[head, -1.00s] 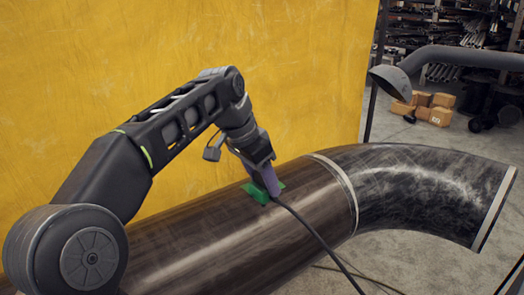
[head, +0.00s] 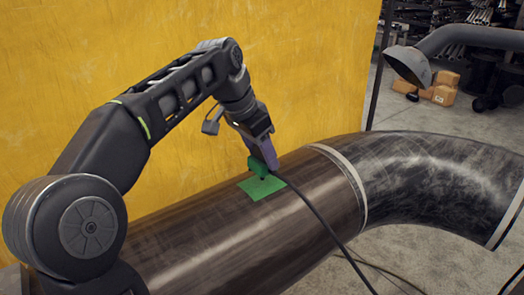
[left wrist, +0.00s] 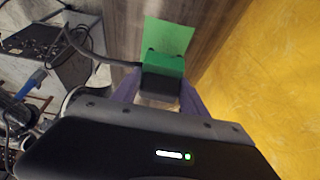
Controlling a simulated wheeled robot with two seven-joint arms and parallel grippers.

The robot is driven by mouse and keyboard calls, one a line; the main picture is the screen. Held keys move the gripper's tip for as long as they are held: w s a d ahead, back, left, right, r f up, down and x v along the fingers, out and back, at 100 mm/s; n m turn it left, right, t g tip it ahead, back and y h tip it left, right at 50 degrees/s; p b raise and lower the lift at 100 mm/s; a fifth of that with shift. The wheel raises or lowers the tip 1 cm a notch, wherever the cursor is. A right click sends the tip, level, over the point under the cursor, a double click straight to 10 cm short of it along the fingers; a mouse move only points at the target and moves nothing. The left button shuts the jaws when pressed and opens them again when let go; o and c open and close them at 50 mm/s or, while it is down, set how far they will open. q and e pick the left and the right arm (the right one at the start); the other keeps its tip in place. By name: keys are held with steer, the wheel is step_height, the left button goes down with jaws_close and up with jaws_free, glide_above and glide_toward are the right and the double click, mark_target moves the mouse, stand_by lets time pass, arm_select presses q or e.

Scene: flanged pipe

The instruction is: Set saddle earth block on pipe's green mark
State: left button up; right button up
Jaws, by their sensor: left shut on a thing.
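The dark steel pipe (head: 225,232) runs across the head view, with a flat green mark (head: 258,190) on its top. My left gripper (head: 265,157) is shut on the saddle earth block (head: 258,166), a small green block with a black cable. In the head view the block is at the mark's far edge; I cannot tell whether it touches the pipe. In the left wrist view the block (left wrist: 162,64) sits between the purple fingers, and the green mark (left wrist: 168,34) shows just beyond it. My right gripper is not in view.
The black cable (head: 325,222) drapes from the block over the pipe's near side. A yellow sheet (head: 290,70) stands close behind the pipe. A pipe elbow (head: 430,180) bends away at right. A lamp-like hood (head: 408,65) and boxes (head: 440,90) are farther back.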

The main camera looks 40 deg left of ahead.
arm_select(q)
steer(key=shift+s+d+f, duration=0.1)
steer(key=shift+f, duration=0.8)
steer(key=shift+f+b, duration=0.55)
steer(key=shift+f, duration=0.05)
stand_by(0.7)
steer(key=o, duration=1.1)
steer(key=shift+s, duration=0.1)
steer(key=o, duration=0.4)
steer(key=shift+c, duration=0.2)
steer(key=shift+f, duration=0.15)
